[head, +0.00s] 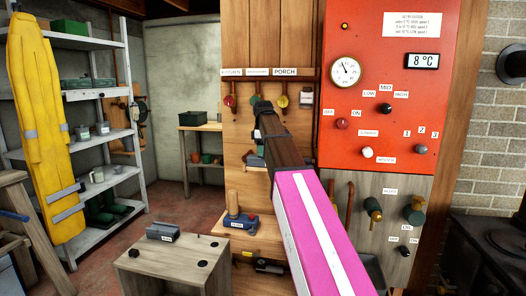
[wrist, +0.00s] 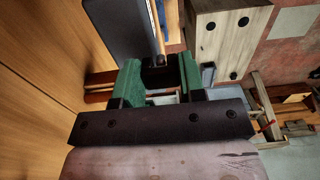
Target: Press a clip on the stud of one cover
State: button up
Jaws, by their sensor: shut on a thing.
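My gripper (wrist: 158,78) shows in the wrist view as two green fingers on a dark bar. It is shut on a small dark clip (wrist: 156,74), whose shape is mostly hidden between the fingers. In the head view my gripper (head: 263,106) is a dark end in front of the wooden panel, and its fingers are hard to make out. Several small black round pieces lie on the wooden box (head: 150,271); the same box shows in the wrist view (wrist: 222,38). I cannot pick out a cover or its stud in either view.
A red control panel (head: 432,105) with knobs is right of my arm. A blue tool (head: 240,220) stands on a low wooden shelf.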

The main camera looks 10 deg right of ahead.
jog(key=shift+f, duration=0.45)
jog(key=o, duration=1.1)
jog(key=shift+f, duration=0.1)
